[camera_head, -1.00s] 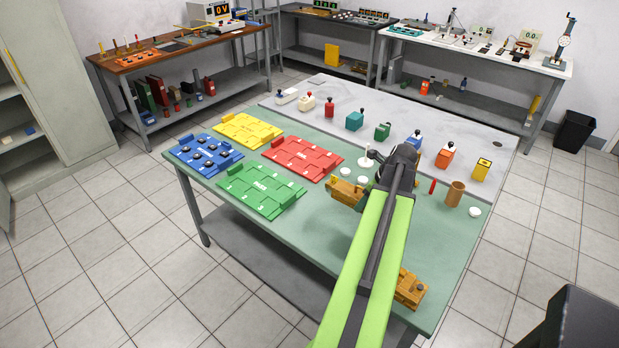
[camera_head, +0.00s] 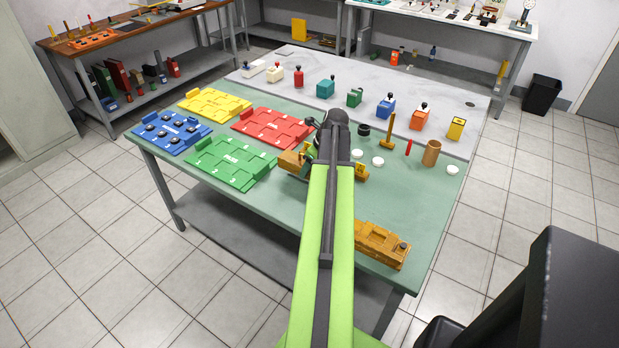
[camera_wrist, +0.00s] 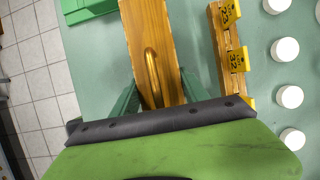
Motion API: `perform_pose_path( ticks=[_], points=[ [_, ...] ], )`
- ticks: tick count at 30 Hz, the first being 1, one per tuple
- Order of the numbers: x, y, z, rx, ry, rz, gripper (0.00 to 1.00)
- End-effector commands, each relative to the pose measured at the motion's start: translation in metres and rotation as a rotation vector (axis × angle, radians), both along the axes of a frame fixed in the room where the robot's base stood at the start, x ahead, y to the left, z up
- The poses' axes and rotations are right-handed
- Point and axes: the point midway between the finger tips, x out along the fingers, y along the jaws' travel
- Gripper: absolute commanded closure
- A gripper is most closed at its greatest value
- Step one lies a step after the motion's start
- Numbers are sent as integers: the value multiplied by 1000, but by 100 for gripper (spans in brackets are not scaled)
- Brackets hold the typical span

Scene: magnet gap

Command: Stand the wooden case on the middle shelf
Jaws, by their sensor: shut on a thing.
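The wooden case, a long wooden block with a brass handle, shows in the wrist view (camera_wrist: 150,45). My gripper (camera_wrist: 157,92) is shut on it, with one green finger along each side near the handle. In the head view the case (camera_head: 290,160) is partly hidden behind my arm, beside the green tray. I cannot tell how high it is above the table. At the left edge stands a grey cabinet (camera_head: 35,80), seen mostly from its side. I cannot make out which shelf is the middle one.
A wooden rack with yellow number tags (camera_wrist: 229,50) lies close right of the case. White discs (camera_wrist: 285,50) are beyond it. The green tray (camera_head: 232,165) is left. A wooden box with a black knob (camera_head: 381,243) lies at the table's front right. The floor left of the table is clear.

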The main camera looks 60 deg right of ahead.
Motion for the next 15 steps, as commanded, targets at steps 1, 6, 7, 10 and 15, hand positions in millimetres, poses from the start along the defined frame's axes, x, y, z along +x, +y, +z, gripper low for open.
perform_pose_path(
  ticks=[1, 6, 7, 10, 15],
  points=[
    [0, 0, -7, 0, -1, 0, 100],
    [0, 0, -37, 0, -1, 1, 100],
    [0, 0, -41, 0, -1, 1, 100],
    [0, 0, -42, 0, -1, 1, 100],
    [0, 0, -38, 1, -1, 1, 100]
  ],
)
